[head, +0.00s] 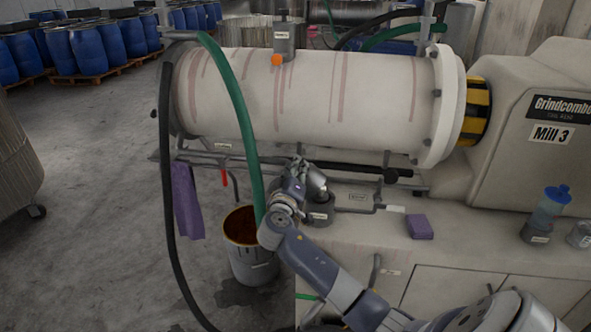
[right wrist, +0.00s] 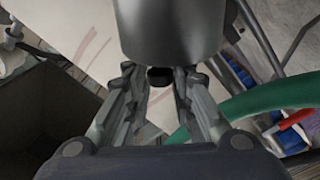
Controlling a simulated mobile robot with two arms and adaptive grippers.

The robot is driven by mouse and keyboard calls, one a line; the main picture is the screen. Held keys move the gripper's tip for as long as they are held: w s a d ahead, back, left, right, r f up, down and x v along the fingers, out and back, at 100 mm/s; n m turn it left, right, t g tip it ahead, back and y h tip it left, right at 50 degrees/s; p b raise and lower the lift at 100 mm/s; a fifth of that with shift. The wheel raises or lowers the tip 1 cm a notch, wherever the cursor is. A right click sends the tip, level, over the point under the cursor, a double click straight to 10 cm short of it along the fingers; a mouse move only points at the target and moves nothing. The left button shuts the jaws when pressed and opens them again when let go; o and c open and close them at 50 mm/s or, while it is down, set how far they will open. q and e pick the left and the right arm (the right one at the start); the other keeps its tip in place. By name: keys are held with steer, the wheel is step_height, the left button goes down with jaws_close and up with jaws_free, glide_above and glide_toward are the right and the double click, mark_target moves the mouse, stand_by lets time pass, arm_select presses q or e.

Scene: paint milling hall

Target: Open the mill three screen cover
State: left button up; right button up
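Mill 3 stands ahead with its long pale drum (head: 330,100), streaked dull red, and a big flange (head: 447,105) at the right end. A grey labelled fitting (head: 284,42) with an orange knob (head: 277,60) sits on top. I cannot tell for sure which part is the screen cover. My right gripper (head: 302,172) is below the drum, beside a grey labelled round part (head: 321,211). In the right wrist view its fingers (right wrist: 158,85) are apart, either side of a small black stub (right wrist: 160,77) under a grey cylinder (right wrist: 172,28). My left gripper is out of view.
A green hose (head: 236,105) and a black hose (head: 167,190) hang left of my right arm. A bucket of brown liquid (head: 241,226) stands on the floor. A purple sponge (head: 419,226) and a blue-capped bottle (head: 549,207) are on the ledge.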

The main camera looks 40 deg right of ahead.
jaws_close()
steer(key=shift+w+a, duration=0.1)
steer(key=w+a+f+n+b, duration=0.1)
steer(key=w+a+f+n, duration=0.2)
steer(key=n, duration=0.4)
steer(key=shift+w+a+f+n, duration=0.25)
steer(key=shift+w+f+n, duration=0.15)
steer(key=shift+w, duration=0.15)
steer(key=o, duration=0.8)
jaws_free()
